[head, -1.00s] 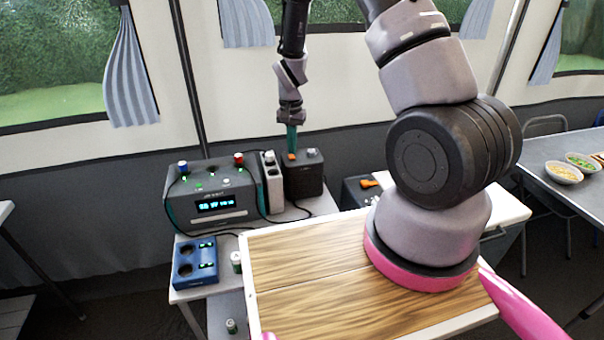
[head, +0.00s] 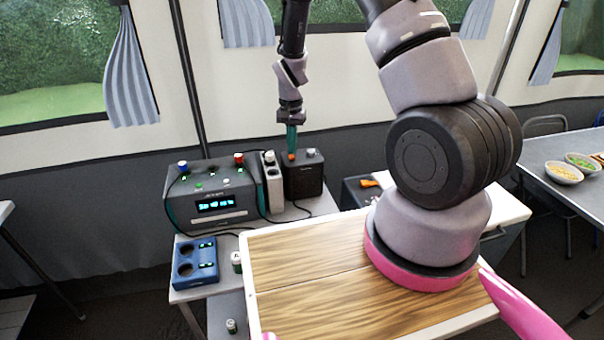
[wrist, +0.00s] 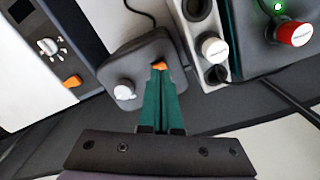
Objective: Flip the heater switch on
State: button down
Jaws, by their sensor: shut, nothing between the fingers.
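A small black box (head: 304,183), which looks like the heater, stands at the back of the side table. Its top carries an orange switch (head: 291,156) and a pale knob (head: 311,152). The wrist view also shows the orange switch (wrist: 159,66) and the knob (wrist: 124,90). My gripper (head: 291,151) points down with its green fingers together and empty. In the wrist view the fingertips (wrist: 159,72) are right at the switch's edge, partly covering it. I cannot tell whether they touch it, or which way the switch is set.
A grey power unit (head: 212,200) with a lit display and a narrow grey block (head: 272,185) stand close left of the box. A blue socket block (head: 195,262) is in front. Another unit with an orange switch (head: 369,183) stands to the right.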

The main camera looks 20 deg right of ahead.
jog(key=shift+f, duration=0.85)
dwell(0.4)
jog(key=shift+r, duration=3.5)
